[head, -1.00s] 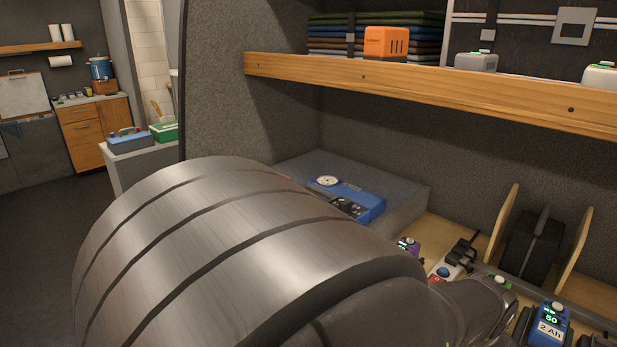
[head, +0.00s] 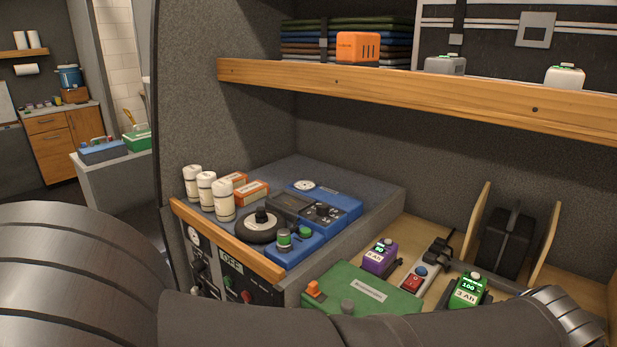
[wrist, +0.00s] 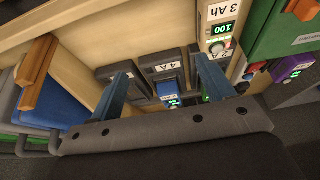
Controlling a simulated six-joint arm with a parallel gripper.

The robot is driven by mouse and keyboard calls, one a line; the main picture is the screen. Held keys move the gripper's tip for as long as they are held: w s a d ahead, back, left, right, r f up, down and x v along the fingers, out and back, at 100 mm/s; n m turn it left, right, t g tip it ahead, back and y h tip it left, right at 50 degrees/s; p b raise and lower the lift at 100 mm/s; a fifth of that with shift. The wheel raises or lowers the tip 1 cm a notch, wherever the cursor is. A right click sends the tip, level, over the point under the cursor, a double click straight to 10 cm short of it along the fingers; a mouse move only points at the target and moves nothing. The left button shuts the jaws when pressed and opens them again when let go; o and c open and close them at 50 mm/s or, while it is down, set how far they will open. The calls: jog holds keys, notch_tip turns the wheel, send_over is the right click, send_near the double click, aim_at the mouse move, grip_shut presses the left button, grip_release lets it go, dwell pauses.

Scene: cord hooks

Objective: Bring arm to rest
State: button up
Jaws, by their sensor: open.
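My arm crosses the bottom of the head view, with its wrist end at the lower right; the gripper's fingers are out of that view. In the wrist view my gripper (wrist: 162,64) is open, its two blue fingers wide apart. Nothing shows held between them. Beyond the fingers are dark units with a "4 A" label (wrist: 167,67) and a small blue item with a lit display.
A purple battery (head: 380,258), a power strip (head: 413,280) and a green case (head: 362,292) lie nearby. The grey cabinet (head: 390,200) carries white bottles, orange boxes and blue devices. A wooden shelf (head: 400,85) overhangs the bench. A black item stands between wooden dividers (head: 475,225).

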jog(key=w+d+r, duration=0.1)
jog(key=w+d, duration=0.1)
jog(key=d, duration=0.6)
jog(key=w+d+r, duration=0.2)
jog(key=d, duration=0.5)
jog(key=shift+w+d, duration=0.2)
jog(key=shift+d, duration=0.2)
jog(key=o, duration=0.5)
jog(key=shift+w+a, duration=0.1)
jog(key=shift+w, duration=0.15)
jog(key=shift+o, duration=0.4)
jog(key=w+a, duration=0.4)
jog(key=w, duration=0.6)
jog(key=shift+w+a+r, duration=0.15)
jog(key=shift+w+r, duration=0.15)
jog(key=shift+w, duration=0.1)
jog(key=w+a+r, duration=0.2)
jog(key=w+a, duration=2.1)
jog(key=x, duration=0.9)
jog(key=shift+d+f, duration=0.2)
jog(key=shift+d, duration=0.2)
jog(key=shift+r, duration=0.1)
